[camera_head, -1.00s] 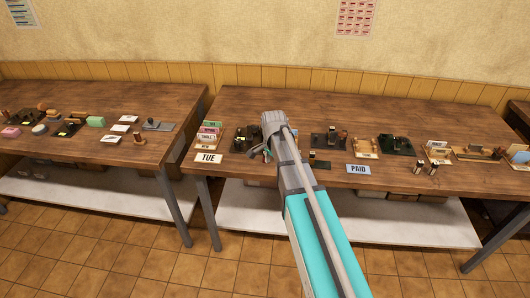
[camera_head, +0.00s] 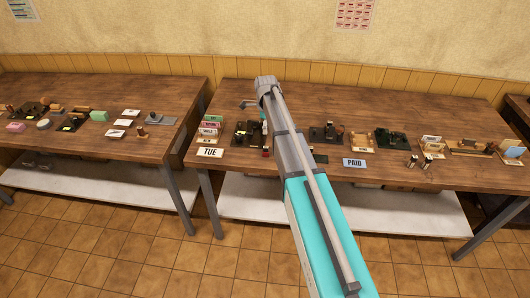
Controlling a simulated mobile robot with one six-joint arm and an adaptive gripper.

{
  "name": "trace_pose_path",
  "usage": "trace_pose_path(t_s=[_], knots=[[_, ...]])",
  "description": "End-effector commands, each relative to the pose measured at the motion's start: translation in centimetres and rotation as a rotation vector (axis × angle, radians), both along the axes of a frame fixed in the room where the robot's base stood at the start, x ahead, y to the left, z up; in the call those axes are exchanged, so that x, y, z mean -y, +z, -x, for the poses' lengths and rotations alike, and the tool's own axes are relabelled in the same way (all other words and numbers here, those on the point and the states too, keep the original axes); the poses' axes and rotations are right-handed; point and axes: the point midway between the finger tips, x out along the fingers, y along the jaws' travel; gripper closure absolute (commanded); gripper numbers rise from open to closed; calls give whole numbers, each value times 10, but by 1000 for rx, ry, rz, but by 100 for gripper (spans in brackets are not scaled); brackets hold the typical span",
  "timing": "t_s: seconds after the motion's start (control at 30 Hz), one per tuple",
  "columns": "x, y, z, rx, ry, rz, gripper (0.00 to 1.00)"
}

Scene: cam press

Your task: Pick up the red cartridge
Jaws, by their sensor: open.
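My gripper (camera_head: 249,104) is at the end of my raised arm, over the back part of the middle table. One finger shows on its left side, and the rest is hidden by the wrist. Nothing is seen in it. A small dark piece with a red part (camera_head: 266,152) stands near the table's front, just left of my arm. It may be the red cartridge, but it is too small to be sure. A black press-like device (camera_head: 246,134) stands behind it, partly hidden by my arm.
The middle table (camera_head: 400,100) holds a TUE card (camera_head: 210,152), a PAID card (camera_head: 354,162), stacked labelled boxes (camera_head: 209,132), a black device (camera_head: 395,139) and a wooden tray (camera_head: 361,142). A second table stands left across a gap. The back of the middle table is clear.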

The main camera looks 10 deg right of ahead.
Motion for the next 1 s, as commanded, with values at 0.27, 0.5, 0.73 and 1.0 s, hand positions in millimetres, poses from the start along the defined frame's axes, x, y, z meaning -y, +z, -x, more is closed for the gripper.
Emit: trace_pose_path(t_s=[0.27,0.5,0.73,1.0], knots=[[0,-7,0,0,2,0,34],[-1,-25,0,0,2,0,34],[-1,-43,0,0,2,0,34],[-1,-64,0,0,3,0,34]])
